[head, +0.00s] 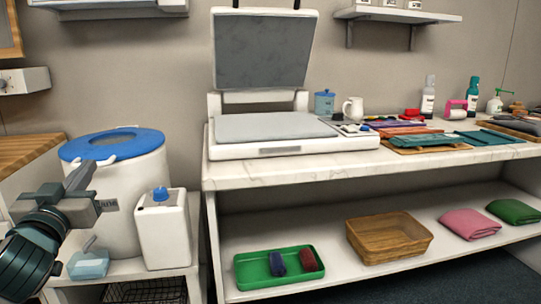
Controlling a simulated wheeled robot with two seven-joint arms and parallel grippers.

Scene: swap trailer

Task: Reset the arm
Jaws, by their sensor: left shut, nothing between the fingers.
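My left gripper (80,178) is at the left of the head view, at the end of my dark arm. Its fingers are shut with nothing between them. They point up and to the right, in front of a white bucket (118,205) with a blue rim. I cannot tell from this view whether the gripper touches the bucket. My right gripper is not in view.
A white heat press (290,145) stands open on the counter (240,176). A white jug (163,235) stands beside the bucket. The lower shelf (330,268) holds a green tray (250,280), a wicker basket (388,238) and folded cloths (468,223).

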